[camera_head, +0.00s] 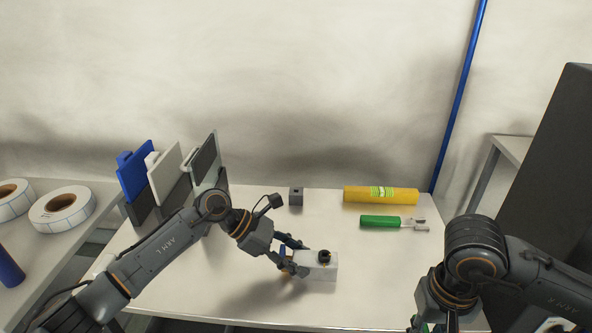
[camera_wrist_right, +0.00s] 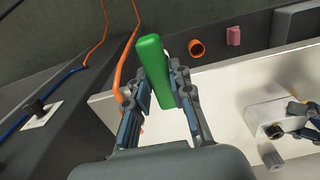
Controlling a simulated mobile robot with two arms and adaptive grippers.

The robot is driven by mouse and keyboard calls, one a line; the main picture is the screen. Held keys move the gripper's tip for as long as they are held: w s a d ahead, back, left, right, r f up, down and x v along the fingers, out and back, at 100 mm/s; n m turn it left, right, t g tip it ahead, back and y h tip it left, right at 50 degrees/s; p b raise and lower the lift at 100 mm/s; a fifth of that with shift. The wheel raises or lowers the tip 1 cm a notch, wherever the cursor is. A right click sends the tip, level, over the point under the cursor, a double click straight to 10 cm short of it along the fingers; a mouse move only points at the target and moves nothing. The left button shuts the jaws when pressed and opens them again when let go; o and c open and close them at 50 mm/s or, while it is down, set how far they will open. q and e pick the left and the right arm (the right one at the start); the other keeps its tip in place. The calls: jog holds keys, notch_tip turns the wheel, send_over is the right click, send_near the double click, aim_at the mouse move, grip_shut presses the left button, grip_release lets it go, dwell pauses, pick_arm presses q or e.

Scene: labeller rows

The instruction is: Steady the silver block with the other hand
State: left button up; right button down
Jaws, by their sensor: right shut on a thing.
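The silver block (camera_head: 322,272) is pale and box-shaped, with a round black and brass-coloured fitting on top. It sits on the white table near the front middle. It also shows at the right of the right wrist view (camera_wrist_right: 262,114). My left gripper (camera_head: 294,258) is low at the block's left end, with its fingers close against that end; whether they clamp it I cannot tell. My right gripper (camera_wrist_right: 163,100) is shut on a green bar-shaped thing (camera_wrist_right: 153,62), away from the block. In the head view the right fingers are mostly cut off at the bottom edge.
Upright panels (camera_head: 166,170) stand at the back left. Label rolls (camera_head: 62,207) lie on a left side table. The table right of the block is clear.

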jog(key=shift+f+b, duration=0.4)
dwell(0.7)
jog(key=w+a+r+m, duration=0.1)
jog(key=w+a+r, duration=1.5)
jog(key=w+r, duration=0.2)
notch_tip(320, 180, up, 2)
jog(key=shift+a+r, duration=0.15)
jog(key=shift+a, duration=0.25)
jog(key=shift+s, duration=0.1)
notch_tip(320, 180, down, 6)
jog(key=m, duration=0.9)
jog(key=shift+r, duration=0.25)
